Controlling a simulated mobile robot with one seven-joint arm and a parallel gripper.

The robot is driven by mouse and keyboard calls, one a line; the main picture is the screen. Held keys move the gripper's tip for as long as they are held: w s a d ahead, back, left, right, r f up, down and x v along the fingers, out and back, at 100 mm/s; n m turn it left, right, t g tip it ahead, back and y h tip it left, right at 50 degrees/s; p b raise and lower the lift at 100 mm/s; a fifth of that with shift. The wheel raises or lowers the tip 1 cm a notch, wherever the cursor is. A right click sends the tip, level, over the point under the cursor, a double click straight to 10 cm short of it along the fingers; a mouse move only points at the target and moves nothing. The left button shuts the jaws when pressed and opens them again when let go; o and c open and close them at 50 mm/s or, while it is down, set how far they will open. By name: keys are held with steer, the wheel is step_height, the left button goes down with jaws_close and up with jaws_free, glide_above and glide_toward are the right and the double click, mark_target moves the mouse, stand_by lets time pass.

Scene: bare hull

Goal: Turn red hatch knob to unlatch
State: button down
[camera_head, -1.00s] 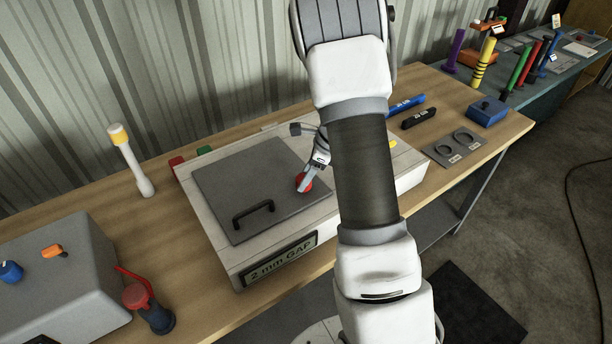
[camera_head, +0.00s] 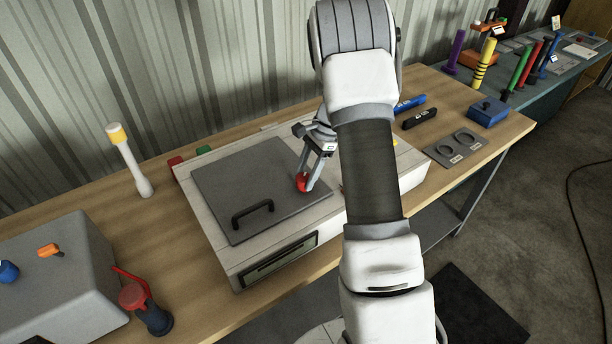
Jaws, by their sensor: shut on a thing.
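The red hatch knob (camera_head: 301,183) is at the right side of the grey hatch lid (camera_head: 232,179), which lies flat on top of a white box (camera_head: 228,262). A black handle (camera_head: 252,213) stands on the lid near its front edge. My gripper (camera_head: 305,184) points down at the knob, with its fingers on either side of it, shut on it. The fingers cover part of the knob. My arm hides the right part of the white box.
A grey box (camera_head: 55,280) with an orange and a blue knob stands at the left, beside a red-and-blue object (camera_head: 145,305). A white post with a yellow top (camera_head: 130,160) stands behind. A blue box (camera_head: 487,111) and a plate with rings (camera_head: 456,147) are at the right.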

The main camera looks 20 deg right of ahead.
steer(key=n, duration=0.2)
steer(key=n+g, duration=0.1)
steer(key=n, duration=0.1)
steer(key=shift+w+n+g+h, duration=0.15)
steer(key=shift+n+g+h, duration=0.15)
steer(key=shift+n+h, duration=0.1)
steer(key=n+g+h, duration=0.1)
steer(key=n, duration=0.3)
steer(key=shift+a+n+b, duration=0.1)
steer(key=shift+n+b, duration=0.3)
steer(key=shift+c, duration=1.3)
jaws_free()
steer(key=w+v, duration=0.1)
steer(key=v, duration=1.6)
steer(key=shift+a+g, duration=0.25)
steer(key=shift+g, duration=0.05)
steer(key=shift+r, duration=0.15)
